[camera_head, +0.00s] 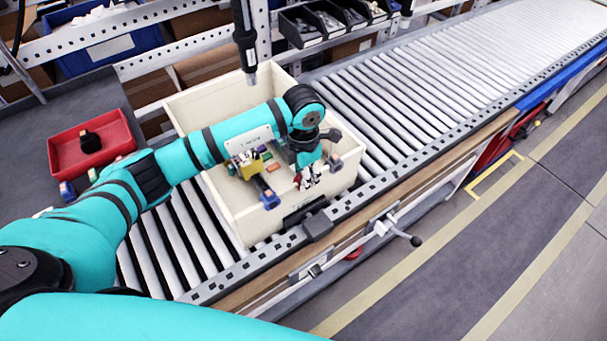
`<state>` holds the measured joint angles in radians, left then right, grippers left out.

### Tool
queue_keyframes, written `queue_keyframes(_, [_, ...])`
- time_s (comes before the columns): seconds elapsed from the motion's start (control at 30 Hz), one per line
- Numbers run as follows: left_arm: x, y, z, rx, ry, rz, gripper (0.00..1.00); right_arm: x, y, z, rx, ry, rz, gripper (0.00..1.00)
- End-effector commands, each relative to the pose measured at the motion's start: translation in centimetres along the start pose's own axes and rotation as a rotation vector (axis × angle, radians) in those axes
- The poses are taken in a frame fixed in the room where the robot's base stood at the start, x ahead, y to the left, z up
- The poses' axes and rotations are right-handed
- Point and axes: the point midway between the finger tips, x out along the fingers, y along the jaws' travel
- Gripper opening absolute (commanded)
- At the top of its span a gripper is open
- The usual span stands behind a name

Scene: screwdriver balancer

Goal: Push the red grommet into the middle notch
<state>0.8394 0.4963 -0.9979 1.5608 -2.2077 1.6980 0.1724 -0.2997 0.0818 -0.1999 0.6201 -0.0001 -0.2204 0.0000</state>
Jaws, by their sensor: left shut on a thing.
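My left arm reaches from the left over the cream-coloured crate (190,105) on the roller conveyor. My left gripper (307,180) points down inside the crate near its right side. Its fingers are close together around something small. A small red spot, likely the red grommet (298,178), shows at the fingertips, too small to make out clearly. The fingers and arm hide part of what lies there, and I cannot make out the middle notch. My right gripper is out of the picture.
A yellow block (250,166) and several small coloured parts are in the crate. A dark screwdriver (245,45) hangs above its back edge. A red tray (92,143) with a black part stands at the left. The conveyor (440,85) is clear beyond the crate.

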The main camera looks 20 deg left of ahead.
Motion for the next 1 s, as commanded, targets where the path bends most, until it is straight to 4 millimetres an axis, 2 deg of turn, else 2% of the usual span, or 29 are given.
queue_keyframes(0.27, [0.63, -0.05, -0.11, 0.0, 0.004, -0.001, 0.03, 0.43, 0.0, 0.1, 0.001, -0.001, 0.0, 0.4])
queue_keyframes(1.0, [0.41, 0.08, 0.01, 0.0, -0.001, 0.002, 0.03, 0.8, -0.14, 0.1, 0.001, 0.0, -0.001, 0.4])
